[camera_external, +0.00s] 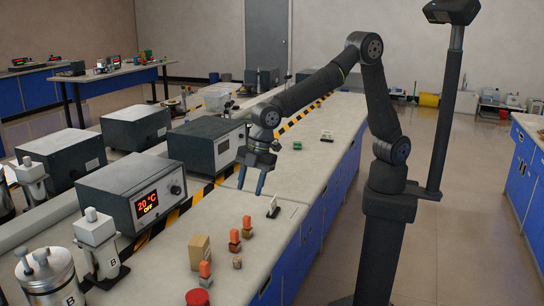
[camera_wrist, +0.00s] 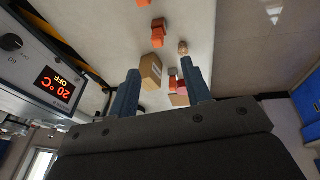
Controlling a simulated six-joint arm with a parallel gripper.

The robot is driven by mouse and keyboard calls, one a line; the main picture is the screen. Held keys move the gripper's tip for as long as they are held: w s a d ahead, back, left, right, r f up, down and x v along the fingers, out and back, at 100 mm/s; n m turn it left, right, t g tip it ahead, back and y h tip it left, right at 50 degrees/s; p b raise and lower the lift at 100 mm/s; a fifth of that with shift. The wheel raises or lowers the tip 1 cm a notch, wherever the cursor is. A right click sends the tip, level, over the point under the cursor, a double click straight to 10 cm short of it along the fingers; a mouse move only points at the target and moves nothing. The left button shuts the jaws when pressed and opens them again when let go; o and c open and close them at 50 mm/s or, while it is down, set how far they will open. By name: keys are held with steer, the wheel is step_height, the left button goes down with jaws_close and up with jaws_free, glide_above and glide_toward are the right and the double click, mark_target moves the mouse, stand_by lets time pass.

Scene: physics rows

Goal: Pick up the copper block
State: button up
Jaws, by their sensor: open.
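Several small orange-copper blocks stand on the near bench, some on darker brown pieces: one at the back (camera_external: 247,220), one just left of it (camera_external: 234,236) and one nearer the front (camera_external: 205,268). A small brown cube (camera_external: 237,263) sits alone to their right and shows in the wrist view (camera_wrist: 183,47). I cannot tell for certain which is the copper block. My gripper (camera_external: 251,190) is open and empty, pointing down above the bench behind the blocks. In the wrist view its fingers (camera_wrist: 160,69) frame a cardboard box, with orange blocks (camera_wrist: 158,24) beyond.
The cardboard box (camera_external: 200,252) stands left of the blocks, and a red-lidded jar (camera_external: 197,297) is at the front. A heater box reading 20 °C (camera_external: 133,190) is on the left. A small white card (camera_external: 272,207) stands near the bench's right edge. A green block (camera_external: 297,146) lies farther back.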

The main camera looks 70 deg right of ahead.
mark_target(234, 230)
steer(key=shift+g+y, duration=0.8)
steer(key=shift+g, duration=0.1)
steer(key=w+x, duration=0.1)
steer(key=x, duration=0.4)
steer(key=w+x, duration=0.1)
steer(key=x, duration=0.4)
steer(key=w+x, duration=0.1)
steer(key=x, duration=0.5)
steer(key=shift+w+d+f, duration=0.15)
steer(key=shift+d, duration=0.2)
jaws_close()
